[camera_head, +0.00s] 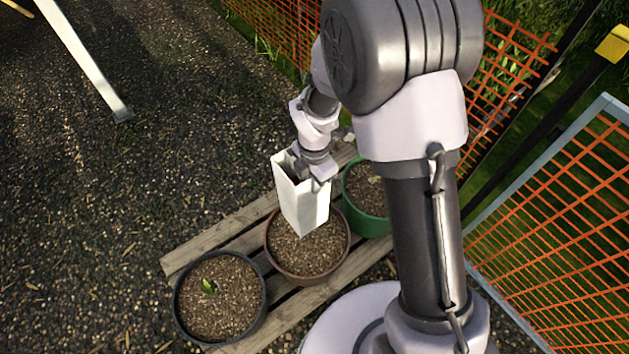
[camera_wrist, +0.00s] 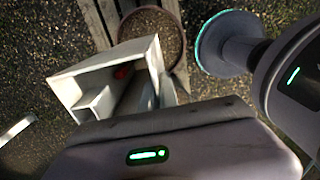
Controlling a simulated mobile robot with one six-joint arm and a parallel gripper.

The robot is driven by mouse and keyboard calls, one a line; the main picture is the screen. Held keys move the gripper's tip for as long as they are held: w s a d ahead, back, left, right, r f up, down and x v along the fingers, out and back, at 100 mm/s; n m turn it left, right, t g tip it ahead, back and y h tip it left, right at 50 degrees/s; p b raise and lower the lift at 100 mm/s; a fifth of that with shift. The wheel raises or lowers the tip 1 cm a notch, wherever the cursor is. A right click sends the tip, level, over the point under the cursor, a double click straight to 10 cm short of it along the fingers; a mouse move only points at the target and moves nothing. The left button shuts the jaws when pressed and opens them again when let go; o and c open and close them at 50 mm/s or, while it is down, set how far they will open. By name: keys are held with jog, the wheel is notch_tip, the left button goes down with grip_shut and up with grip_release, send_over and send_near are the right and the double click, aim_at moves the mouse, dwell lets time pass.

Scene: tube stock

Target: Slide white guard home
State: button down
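The white guard (camera_head: 305,205) is a tall, open-topped square tube, slightly tilted, over the soil of the brown pot (camera_head: 281,270). My gripper (camera_head: 312,175) is at its upper rim and appears shut on its wall; the fingertips are mostly hidden. In the wrist view the guard (camera_wrist: 88,70) opens towards the camera, with a small red spot inside it. The brown pot's rim (camera_wrist: 183,45) shows beyond it. The guard's lower end seems above the soil, but I cannot tell the gap. No plant shows in this pot; the guard covers part of the soil.
A black pot (camera_head: 179,322) with a small seedling stands at left, and a green pot (camera_head: 372,226) at right, partly behind my arm. All stand on a slatted wooden platform (camera_head: 222,233). Orange mesh fencing (camera_head: 570,230) is at right.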

jog(key=shift+f+b, duration=1.2)
jog(key=shift+f, duration=0.75)
jog(key=b, duration=0.5)
send_over(315, 215)
jog(key=shift+w+f, duration=0.1)
jog(key=shift+f, duration=3.6)
jog(key=shift+f+b, duration=0.8)
jog(key=shift+f, duration=2.5)
jog(key=c, duration=1.6)
grip_release()
jog(key=shift+o, duration=0.2)
